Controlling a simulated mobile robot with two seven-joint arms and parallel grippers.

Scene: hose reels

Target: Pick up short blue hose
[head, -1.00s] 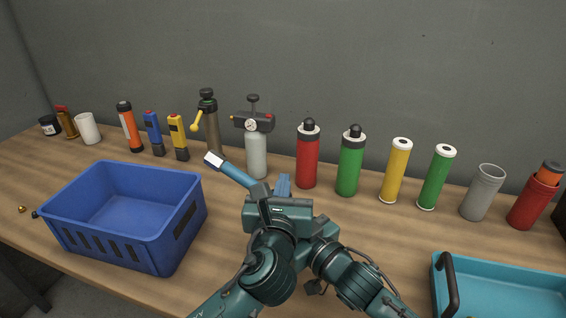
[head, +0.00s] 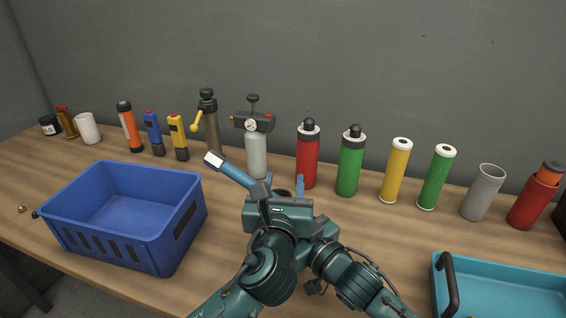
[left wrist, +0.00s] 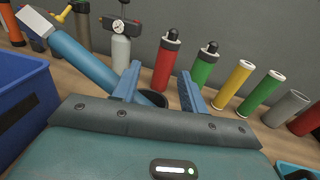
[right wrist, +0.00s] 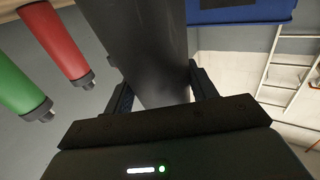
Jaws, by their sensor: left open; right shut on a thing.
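The short blue hose (head: 236,173), a blue tube with a white end, slants up to the left beside my left gripper (head: 284,184). A dark round opening (left wrist: 153,98) shows just beyond the fingers. In the right wrist view my right gripper (right wrist: 160,90) is shut on a dark grey cylinder (right wrist: 140,40). I cannot tell whether the hose stands in that cylinder.
A blue crate (head: 190,225) stands at left and a teal tray (head: 510,285) at lower right. Along the wall stand several bottles and tubes, including a gauge bottle (head: 257,155), a red bottle (head: 307,160) and a green bottle (head: 350,168). Bare table lies between the crate and tray.

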